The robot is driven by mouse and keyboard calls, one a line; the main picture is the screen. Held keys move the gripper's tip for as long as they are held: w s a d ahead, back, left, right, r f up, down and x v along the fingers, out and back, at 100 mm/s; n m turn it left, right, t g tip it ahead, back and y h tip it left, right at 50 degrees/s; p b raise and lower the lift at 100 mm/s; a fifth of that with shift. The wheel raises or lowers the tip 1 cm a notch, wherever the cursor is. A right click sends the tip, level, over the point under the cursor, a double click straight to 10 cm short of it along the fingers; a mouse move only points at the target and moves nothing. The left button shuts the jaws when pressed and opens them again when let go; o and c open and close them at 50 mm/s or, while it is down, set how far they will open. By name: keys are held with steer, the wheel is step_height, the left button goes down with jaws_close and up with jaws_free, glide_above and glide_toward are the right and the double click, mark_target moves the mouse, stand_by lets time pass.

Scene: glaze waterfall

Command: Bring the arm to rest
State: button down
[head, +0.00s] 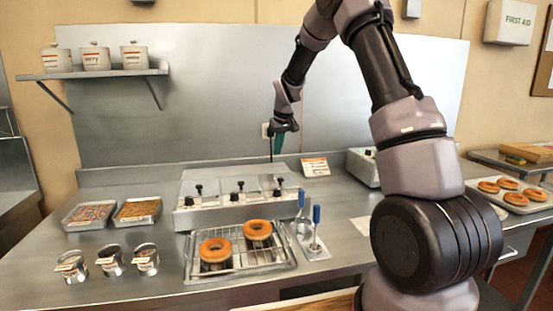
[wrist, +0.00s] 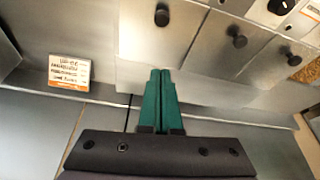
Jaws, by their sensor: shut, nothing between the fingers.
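My gripper (head: 276,146) hangs in the air above the back right part of the steel counter, in front of the metal wall panel. Its green fingers (wrist: 161,100) are pressed together with nothing between them in the wrist view. My arm rises from the right and bends over at the top of the head view. Below the gripper stands the lidded glaze station (head: 237,201), whose lids with black knobs (wrist: 162,15) also show in the wrist view. The gripper is apart from everything around it.
Two donuts lie on a wire rack (head: 278,267) at the front. Two topping trays (head: 89,215), several small metal cups (head: 111,260) and blue-handled tools (head: 316,214) stand around. A label card (head: 315,167) stands behind. A donut tray (head: 512,207) is at the right.

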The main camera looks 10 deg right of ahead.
steer(key=s+d+r+m+t, duration=0.1)
steer(key=s+d+r+m, duration=0.2)
steer(key=s+r, duration=1.4)
steer(key=s+r+m+t+y, duration=0.1)
steer(key=s+r+m+t, duration=0.1)
steer(key=s, duration=2.1)
steer(key=shift+s+d+r+m, duration=0.2)
steer(key=shift+s+m, duration=0.1)
steer(key=shift+m, duration=0.3)
steer(key=shift+d, duration=0.1)
